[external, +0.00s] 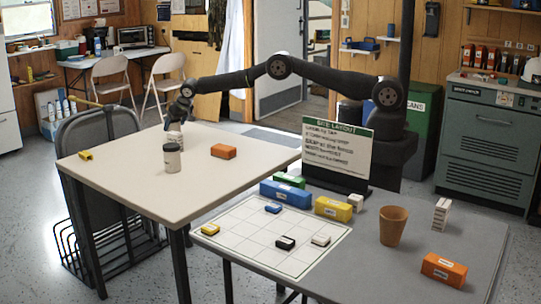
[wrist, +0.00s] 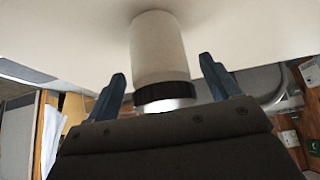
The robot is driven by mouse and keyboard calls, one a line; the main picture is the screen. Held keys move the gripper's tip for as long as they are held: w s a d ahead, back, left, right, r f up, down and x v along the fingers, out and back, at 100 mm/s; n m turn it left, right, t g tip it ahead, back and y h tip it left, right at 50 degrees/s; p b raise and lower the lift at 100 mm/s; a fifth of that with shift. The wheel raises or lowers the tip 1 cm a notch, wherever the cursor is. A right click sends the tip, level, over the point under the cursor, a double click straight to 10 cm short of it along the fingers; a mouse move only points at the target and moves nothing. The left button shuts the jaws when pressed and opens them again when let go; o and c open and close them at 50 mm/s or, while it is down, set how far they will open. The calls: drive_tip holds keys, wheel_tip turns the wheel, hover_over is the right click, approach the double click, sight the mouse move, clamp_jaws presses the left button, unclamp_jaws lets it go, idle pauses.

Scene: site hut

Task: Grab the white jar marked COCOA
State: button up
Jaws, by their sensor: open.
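Two pale jars stand on the cream table (external: 110,175). The front jar (external: 172,160) has a dark band near its top and stands clear of my gripper. The rear jar (external: 175,137) is partly hidden behind the front one, directly below my gripper (external: 178,120). The fingers are open, with gaps on both sides of the jar. No lettering is readable on either jar, so I cannot tell which is marked COCOA.
An orange block (external: 223,152) lies right of the jars, and a yellow piece (external: 86,155) near the table's left edge. A folding chair (external: 95,140) stands close behind that edge. The grey table (external: 460,235) holds a sign (external: 337,150), blocks and a brown cup (external: 392,226).

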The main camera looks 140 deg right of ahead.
drive_tip(key=shift+d+f, duration=0.15)
drive_tip(key=shift+f, duration=0.1)
drive_tip(key=c, duration=1.2)
drive_tip(key=shift+r, duration=0.15)
drive_tip(key=shift+c, duration=0.3)
